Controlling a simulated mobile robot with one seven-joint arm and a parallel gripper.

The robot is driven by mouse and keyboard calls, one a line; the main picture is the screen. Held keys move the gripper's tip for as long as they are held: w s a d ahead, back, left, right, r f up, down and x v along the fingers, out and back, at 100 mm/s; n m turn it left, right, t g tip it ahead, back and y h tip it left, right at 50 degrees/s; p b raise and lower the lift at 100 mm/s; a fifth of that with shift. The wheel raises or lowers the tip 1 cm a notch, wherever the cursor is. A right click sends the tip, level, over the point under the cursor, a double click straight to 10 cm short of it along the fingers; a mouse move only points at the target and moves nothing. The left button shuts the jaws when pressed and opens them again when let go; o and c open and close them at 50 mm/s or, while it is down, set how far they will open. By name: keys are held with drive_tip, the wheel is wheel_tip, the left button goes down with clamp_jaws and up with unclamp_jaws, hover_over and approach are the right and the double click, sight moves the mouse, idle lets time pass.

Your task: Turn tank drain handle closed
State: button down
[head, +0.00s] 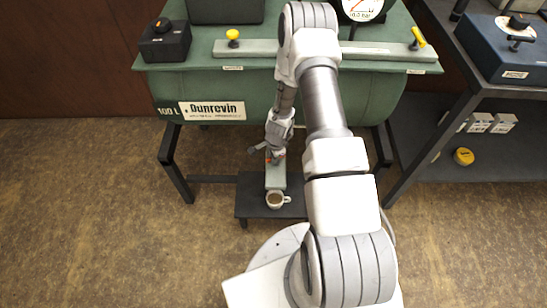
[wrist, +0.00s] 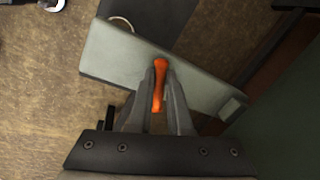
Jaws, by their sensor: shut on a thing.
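The orange drain handle (wrist: 159,88) stands on a pale grey-green block (wrist: 112,58) in the wrist view. My gripper (wrist: 160,72) is shut on the handle, with one finger on each side of it. In the head view my gripper (head: 276,158) is low in front of the green tank (head: 300,95), above the block (head: 275,178). Only small bits of orange show there, and my gripper hides most of the handle. Whether the drain is open or closed cannot be told.
A cup (head: 283,200) of brown liquid stands on a low dark platform (head: 249,190) just below the block. The tank rests on dark legs (head: 174,165). A dark shelf unit (head: 440,120) stands at the right. The floor at the left is clear.

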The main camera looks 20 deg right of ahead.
drive_tip(key=m, duration=0.4)
drive_tip(key=shift+w+m+h+p, duration=0.25)
drive_tip(key=shift+m+h+p, duration=0.05)
drive_tip(key=shift+m+h, duration=0.1)
idle(0.4)
drive_tip(key=c, duration=0.9)
unclamp_jaws()
drive_tip(key=p+v, duration=0.5)
drive_tip(key=v, duration=1.2)
drive_tip(key=shift+a+r+p, duration=0.1)
drive_tip(key=shift+r+p, duration=0.15)
drive_tip(key=shift+p, duration=0.15)
